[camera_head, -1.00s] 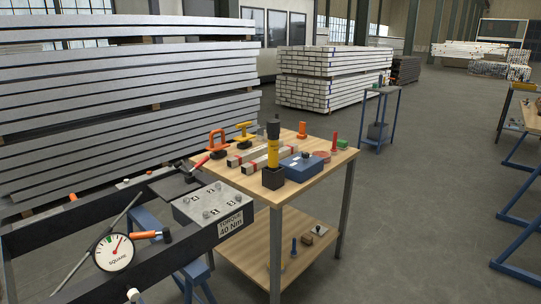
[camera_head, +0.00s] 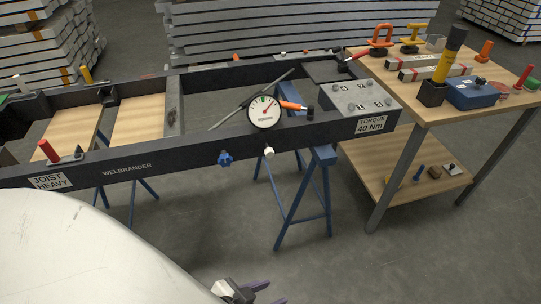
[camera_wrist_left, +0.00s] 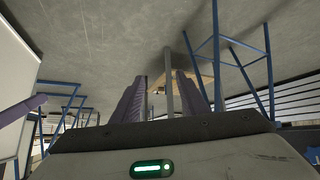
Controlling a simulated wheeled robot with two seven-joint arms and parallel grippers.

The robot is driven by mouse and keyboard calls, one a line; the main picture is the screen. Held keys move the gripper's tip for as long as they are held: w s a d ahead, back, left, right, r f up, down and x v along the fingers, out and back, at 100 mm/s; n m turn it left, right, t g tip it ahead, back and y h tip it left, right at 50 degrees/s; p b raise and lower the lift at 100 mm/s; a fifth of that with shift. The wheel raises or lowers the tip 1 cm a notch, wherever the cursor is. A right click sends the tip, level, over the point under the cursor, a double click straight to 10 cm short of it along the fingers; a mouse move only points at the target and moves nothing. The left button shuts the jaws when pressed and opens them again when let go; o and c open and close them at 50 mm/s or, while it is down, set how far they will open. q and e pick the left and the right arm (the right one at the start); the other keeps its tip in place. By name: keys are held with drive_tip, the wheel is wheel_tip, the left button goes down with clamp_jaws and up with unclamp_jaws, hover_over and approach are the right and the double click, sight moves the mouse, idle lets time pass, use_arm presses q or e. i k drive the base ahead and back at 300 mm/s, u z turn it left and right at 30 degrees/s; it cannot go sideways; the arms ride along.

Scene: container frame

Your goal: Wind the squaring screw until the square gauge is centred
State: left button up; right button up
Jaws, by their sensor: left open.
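The round white square gauge (camera_head: 264,111) is mounted on the dark frame (camera_head: 135,167). Its red needle appears to point up and right of the dial's centre; the exact reading is too small to tell. A blue star-shaped knob (camera_head: 225,158) and a white knob (camera_head: 269,152) are on the frame's front side below the gauge. I cannot tell which is the squaring screw. My left gripper (camera_head: 266,292) is low at the bottom edge, well below and apart from both knobs. Its purple fingers are apart and empty in the left wrist view (camera_wrist_left: 163,88). My right gripper is out of view.
An orange-handled tool (camera_head: 295,106) lies beside the gauge. Blue trestle legs (camera_head: 303,200) stand under the frame. A wooden bench (camera_head: 385,135) with tools is at right. A red handle (camera_head: 48,151) stands on the frame at left. Open floor lies in front.

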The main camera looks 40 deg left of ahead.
sight(225, 160)
drive_tip(key=u, duration=1.25)
drive_tip(key=k, duration=0.1)
drive_tip(key=u, duration=0.4)
